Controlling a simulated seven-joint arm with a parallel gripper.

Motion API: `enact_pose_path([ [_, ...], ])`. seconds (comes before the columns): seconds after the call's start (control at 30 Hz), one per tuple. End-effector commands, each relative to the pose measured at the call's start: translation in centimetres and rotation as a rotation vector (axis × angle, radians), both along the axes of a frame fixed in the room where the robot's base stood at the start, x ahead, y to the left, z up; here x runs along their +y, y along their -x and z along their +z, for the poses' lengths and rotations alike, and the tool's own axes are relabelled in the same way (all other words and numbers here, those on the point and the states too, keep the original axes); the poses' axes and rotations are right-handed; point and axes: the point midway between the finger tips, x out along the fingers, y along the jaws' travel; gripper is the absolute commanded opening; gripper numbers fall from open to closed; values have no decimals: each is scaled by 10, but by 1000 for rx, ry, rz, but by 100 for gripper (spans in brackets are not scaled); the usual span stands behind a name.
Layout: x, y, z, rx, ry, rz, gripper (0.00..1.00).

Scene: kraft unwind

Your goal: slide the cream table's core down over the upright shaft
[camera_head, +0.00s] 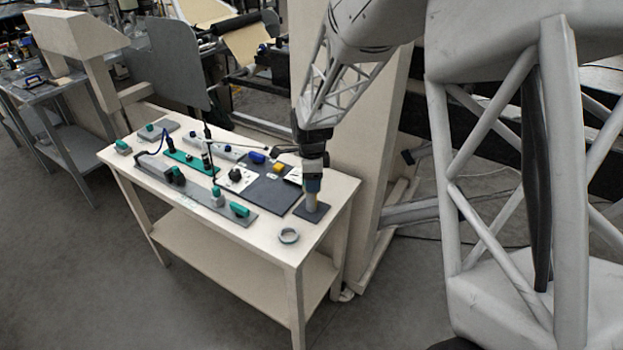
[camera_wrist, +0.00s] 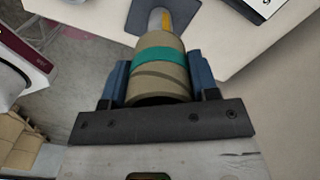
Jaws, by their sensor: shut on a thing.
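My gripper (camera_wrist: 156,85) is shut on the core (camera_wrist: 160,80), a tan cylinder with a teal band, held between two blue finger pads. In the head view my gripper (camera_head: 313,170) is above the right part of the cream table (camera_head: 262,246). The upright shaft (camera_wrist: 157,20), grey with a yellow strip, shows just past the core's far end in the wrist view. It stands on a dark square base plate (camera_head: 311,211). The core appears nearly in line with the shaft. The core hides part of it, and I cannot tell whether its end is around the shaft or just above it.
A grey ring (camera_head: 289,235) lies on the table's front corner. A dark panel (camera_head: 271,194) and a grey strip with green-capped parts (camera_head: 211,196) lie left of the shaft. A cream upright panel (camera_head: 350,120) stands close behind my gripper.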

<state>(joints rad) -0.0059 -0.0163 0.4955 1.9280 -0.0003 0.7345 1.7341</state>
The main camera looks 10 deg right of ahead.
Motion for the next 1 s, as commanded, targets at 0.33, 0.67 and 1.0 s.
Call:
enact_pose_path([
  [0.33, 0, 0, -5, 0, 0, 0, 32],
  [0.67, 0, 0, -11, 0, 0, 0, 32],
  [1.0, 0, 0, -17, 0, 0, 0, 32],
])
